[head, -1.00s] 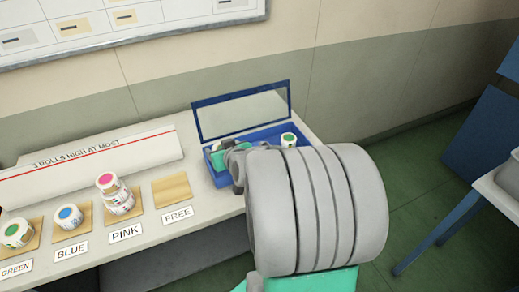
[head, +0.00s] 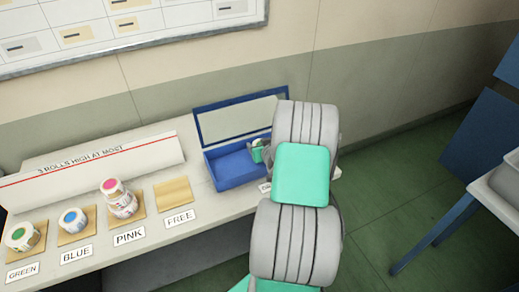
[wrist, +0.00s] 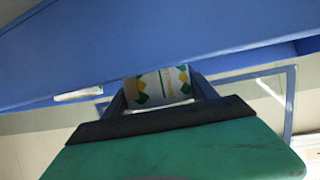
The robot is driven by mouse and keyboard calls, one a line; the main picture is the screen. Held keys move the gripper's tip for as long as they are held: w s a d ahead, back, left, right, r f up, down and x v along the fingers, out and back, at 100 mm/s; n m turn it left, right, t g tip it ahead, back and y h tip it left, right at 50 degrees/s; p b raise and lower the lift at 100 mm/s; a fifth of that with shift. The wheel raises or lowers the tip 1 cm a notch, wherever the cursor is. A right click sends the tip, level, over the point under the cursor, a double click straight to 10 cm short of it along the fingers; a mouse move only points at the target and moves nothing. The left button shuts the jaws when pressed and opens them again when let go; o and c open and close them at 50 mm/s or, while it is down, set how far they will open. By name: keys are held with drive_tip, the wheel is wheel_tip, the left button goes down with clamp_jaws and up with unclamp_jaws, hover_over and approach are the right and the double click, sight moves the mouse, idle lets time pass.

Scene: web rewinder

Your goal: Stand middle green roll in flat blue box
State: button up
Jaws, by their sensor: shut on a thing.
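The flat blue box (head: 234,174) stands at the right end of the bench with its lid raised behind it. My gripper (wrist: 163,88) is shut on a white roll with green and yellow marks (wrist: 163,84), seen between the fingers in the wrist view. A small white and green patch (head: 258,150) shows over the box's right part in the head view, beside my arm; I cannot tell whether it is the held roll or my gripper. My arm covers the box's right end. The box's blue wall (wrist: 150,45) crosses the wrist view close by. Whether the roll touches the floor is hidden.
Left of the box are pads with a green-centred roll (head: 21,236), a blue-centred roll (head: 72,218) and a stack with a pink-centred roll on top (head: 112,188). The FREE pad (head: 173,192) is empty. A white sign (head: 95,160) stands behind.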

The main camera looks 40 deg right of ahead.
wheel_tip(320, 180, down, 2)
drive_tip(key=shift+f, duration=0.25)
drive_tip(key=shift+a, duration=0.1)
drive_tip(key=shift+f, duration=0.1)
drive_tip(key=shift+f, duration=0.15)
drive_tip(key=o, duration=1.5)
